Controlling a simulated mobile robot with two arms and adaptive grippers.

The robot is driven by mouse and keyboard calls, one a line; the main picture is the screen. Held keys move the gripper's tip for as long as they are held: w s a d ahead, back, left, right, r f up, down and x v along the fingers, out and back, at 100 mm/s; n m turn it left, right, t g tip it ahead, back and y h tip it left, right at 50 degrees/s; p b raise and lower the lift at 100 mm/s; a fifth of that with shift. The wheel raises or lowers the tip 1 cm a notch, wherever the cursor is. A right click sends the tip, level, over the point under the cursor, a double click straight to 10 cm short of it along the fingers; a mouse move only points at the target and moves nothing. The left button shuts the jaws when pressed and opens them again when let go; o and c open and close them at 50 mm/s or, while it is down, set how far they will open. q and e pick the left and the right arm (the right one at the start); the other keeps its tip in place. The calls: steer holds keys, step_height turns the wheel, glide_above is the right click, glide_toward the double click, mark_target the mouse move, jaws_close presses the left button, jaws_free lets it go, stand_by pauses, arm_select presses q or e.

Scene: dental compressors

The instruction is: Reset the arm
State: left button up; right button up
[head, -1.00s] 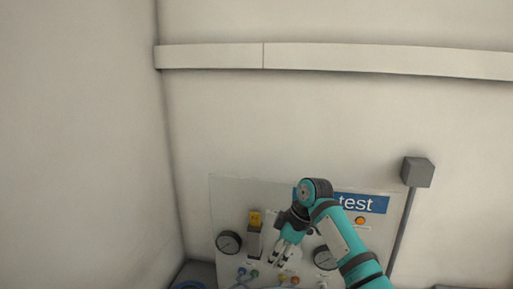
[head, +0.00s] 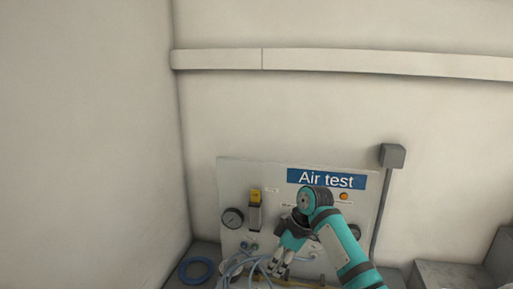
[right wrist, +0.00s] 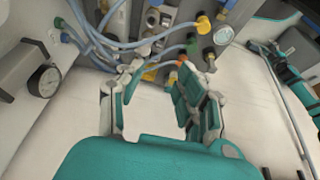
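My right arm comes in from the lower right in the head view. Its teal and grey right gripper (head: 277,268) points down in front of the lower part of the air test panel (head: 232,175). In the right wrist view the right gripper (right wrist: 160,72) has its fingers apart, with only pale surface between them and nothing held. Blue hoses (right wrist: 110,42) and coloured fittings lie just beyond the fingertips; whether they touch is unclear. My left gripper does not show in the head view.
The panel carries a blue sign (head: 326,179), a round gauge (head: 232,218), a yellow-topped part (head: 255,195) and an orange button (head: 343,196). A coil of blue hose (head: 196,270) lies at lower left. A grey box (head: 392,155) is on the wall. The space above the panel is clear.

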steer(key=s+d+f+m+t+h, duration=0.1)
steer(key=s+d+f+m, duration=0.2)
steer(key=s+f, duration=0.6)
steer(key=s+d+f+m, duration=0.2)
steer(key=s+f+m, duration=0.2)
steer(key=s+f, duration=0.5)
steer(key=s+d+r+m+t+h, duration=0.1)
steer(key=s+d+m, duration=0.1)
steer(key=s+d, duration=0.35)
steer(key=s+d+r+m+h, duration=0.1)
steer(key=s+d+m, duration=0.1)
steer(key=s, duration=0.6)
steer(key=s+d+r+m+t+h, duration=0.1)
steer(key=s+d+m, duration=0.15)
steer(key=s, duration=0.45)
step_height(320, 180, down, 34)
steer(key=s+g+b, duration=0.1)
steer(key=g+b, duration=0.1)
steer(key=b, duration=0.4)
arm_select(q)
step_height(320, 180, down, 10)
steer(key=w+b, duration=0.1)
steer(key=b, duration=0.3)
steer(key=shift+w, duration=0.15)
arm_select(e)
steer(key=s+d+f+g, duration=0.1)
steer(key=s+d+f, duration=0.2)
steer(key=s+f, duration=1.3)
step_height(320, 180, down, 3)
steer(key=shift+r, duration=0.1)
